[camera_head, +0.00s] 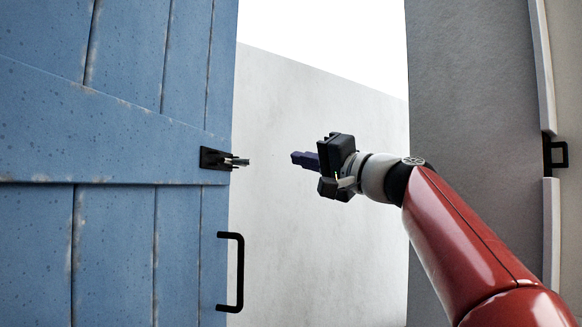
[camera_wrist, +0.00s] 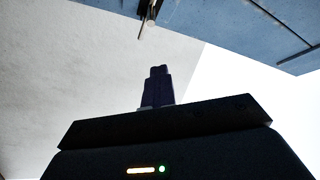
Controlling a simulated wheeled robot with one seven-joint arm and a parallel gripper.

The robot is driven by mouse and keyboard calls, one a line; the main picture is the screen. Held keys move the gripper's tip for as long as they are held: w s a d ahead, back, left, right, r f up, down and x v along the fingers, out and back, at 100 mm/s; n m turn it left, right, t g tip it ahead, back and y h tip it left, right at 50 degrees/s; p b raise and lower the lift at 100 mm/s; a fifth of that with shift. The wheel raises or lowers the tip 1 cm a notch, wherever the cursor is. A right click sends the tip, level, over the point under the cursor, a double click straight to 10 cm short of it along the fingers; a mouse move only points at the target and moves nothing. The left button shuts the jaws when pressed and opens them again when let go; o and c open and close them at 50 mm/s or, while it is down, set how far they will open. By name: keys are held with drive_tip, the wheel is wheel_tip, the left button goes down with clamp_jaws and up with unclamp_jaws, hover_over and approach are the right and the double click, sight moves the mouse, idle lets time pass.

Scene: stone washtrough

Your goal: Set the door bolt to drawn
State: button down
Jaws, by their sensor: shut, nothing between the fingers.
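The door bolt (camera_head: 236,162) is a short metal rod on a black plate (camera_head: 213,159), fixed near the free edge of the blue plank door (camera_head: 120,140). The rod sticks out past the door's edge. In the wrist view the bolt (camera_wrist: 149,20) shows at the top, past the fingertips. My gripper (camera_head: 297,158) is shut and empty, its dark fingers pointing left at about the bolt's height. A clear gap lies between fingertips and bolt. In the wrist view the fingers (camera_wrist: 157,72) stand together in the middle.
A black pull handle (camera_head: 238,272) is on the door below the bolt. The door stands open, with a pale wall (camera_head: 310,250) behind. At the right, a black catch (camera_head: 553,151) is on the pale door frame (camera_head: 551,230). The space between door and gripper is free.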

drive_tip(key=c, duration=2.2)
unclamp_jaws()
drive_tip(key=c, duration=1.4)
unclamp_jaws()
drive_tip(key=shift+c, duration=0.2)
drive_tip(key=b+v, duration=0.3)
drive_tip(key=v, duration=0.4)
drive_tip(key=shift+s, duration=0.4)
drive_tip(key=shift+s+f, duration=0.1)
drive_tip(key=shift+s, duration=0.05)
